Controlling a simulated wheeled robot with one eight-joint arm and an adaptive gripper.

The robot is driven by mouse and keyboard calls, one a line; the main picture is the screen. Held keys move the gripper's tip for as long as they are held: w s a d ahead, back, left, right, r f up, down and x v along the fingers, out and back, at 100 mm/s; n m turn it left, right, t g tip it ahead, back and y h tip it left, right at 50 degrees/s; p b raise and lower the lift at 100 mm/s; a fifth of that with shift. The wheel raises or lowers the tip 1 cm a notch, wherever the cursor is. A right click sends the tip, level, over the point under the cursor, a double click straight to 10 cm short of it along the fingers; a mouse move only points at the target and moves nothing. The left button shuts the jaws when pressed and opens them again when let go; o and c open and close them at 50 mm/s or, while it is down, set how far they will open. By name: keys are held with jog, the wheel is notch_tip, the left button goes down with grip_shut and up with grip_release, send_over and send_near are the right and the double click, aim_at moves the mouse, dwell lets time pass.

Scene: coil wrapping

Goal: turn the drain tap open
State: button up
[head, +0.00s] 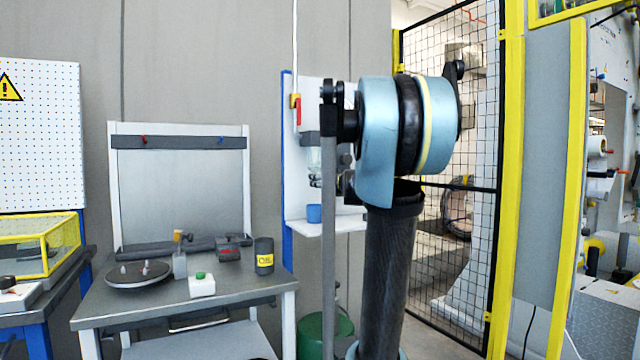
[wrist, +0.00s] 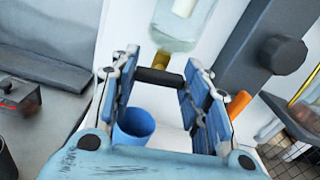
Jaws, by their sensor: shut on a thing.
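In the wrist view, a clear bowl (wrist: 172,38) hangs at the top centre with a brass-coloured fitting (wrist: 190,68) under it. The drain tap's black bar-shaped handle (wrist: 158,76) lies crosswise just below the bowl. My gripper (wrist: 161,68) has its blue-padded fingers on either side of this handle, shut on it at its two ends. A blue cup (wrist: 134,124) stands below and to the left of the handle, partly behind the left finger. The cup also shows on the shelf in the head view (head: 314,214). My arm hides most of the tap there.
A white shelf (head: 300,231) carries the cup. A red valve lever (head: 296,103) is on the pipe above. A mesh fence (head: 440,250) stands at the right.

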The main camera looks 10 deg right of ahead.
jog(key=o, duration=1.1)
jog(key=shift+c, duration=0.2)
jog(key=v, duration=1.2)
